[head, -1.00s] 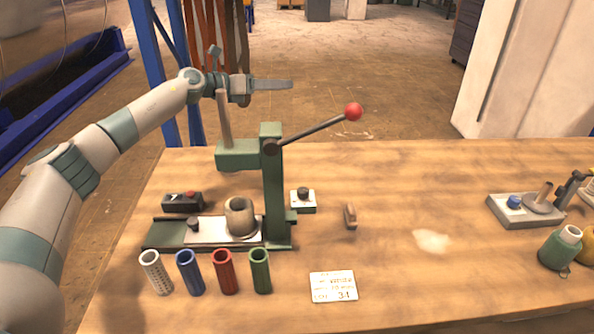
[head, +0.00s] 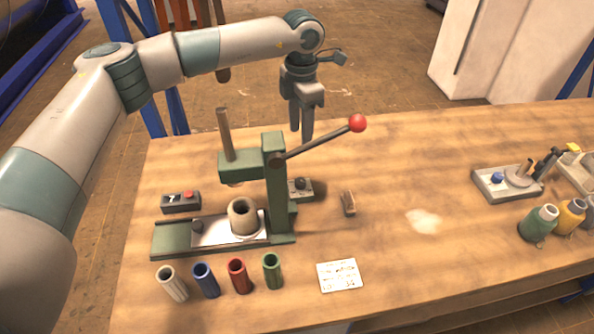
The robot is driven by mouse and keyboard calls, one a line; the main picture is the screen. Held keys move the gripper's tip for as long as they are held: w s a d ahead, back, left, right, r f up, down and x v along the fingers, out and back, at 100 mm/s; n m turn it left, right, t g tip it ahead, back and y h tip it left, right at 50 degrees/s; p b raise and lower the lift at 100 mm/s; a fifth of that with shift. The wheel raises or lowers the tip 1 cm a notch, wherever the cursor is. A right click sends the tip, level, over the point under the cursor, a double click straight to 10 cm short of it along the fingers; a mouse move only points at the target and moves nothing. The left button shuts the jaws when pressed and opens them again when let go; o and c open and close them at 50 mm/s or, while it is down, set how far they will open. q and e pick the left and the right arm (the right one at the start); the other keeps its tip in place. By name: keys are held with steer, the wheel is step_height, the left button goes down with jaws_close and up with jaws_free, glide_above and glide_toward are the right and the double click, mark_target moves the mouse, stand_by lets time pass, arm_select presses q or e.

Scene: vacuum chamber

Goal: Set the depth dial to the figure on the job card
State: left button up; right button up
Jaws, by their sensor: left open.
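The job card (head: 340,275) lies flat on the bench in front of the press; its markings are too small to read surely. A small pale block with a dark knob (head: 300,187) sits just right of the press column, partly hidden by it; it may be the depth dial, but I cannot tell. The green arbor press (head: 276,185) stands upright with its red-balled lever raised to the right. My right gripper is out of view.
A pale cup (head: 243,217) stands on the press base. White, blue (head: 206,280), red and green tubes stand in front. A black box with a red button (head: 181,201) is at left. A wooden piece (head: 348,203) lies right of the press. The bench's middle right is mostly clear.

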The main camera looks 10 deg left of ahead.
arm_select(q)
steer(key=shift+d, duration=0.1)
steer(key=shift+f, duration=0.1)
steer(key=p, duration=0.7)
glide_toward(300, 181)
step_height(300, 181, down, 7)
steer(key=shift+f, duration=0.6)
steer(key=c, duration=1)
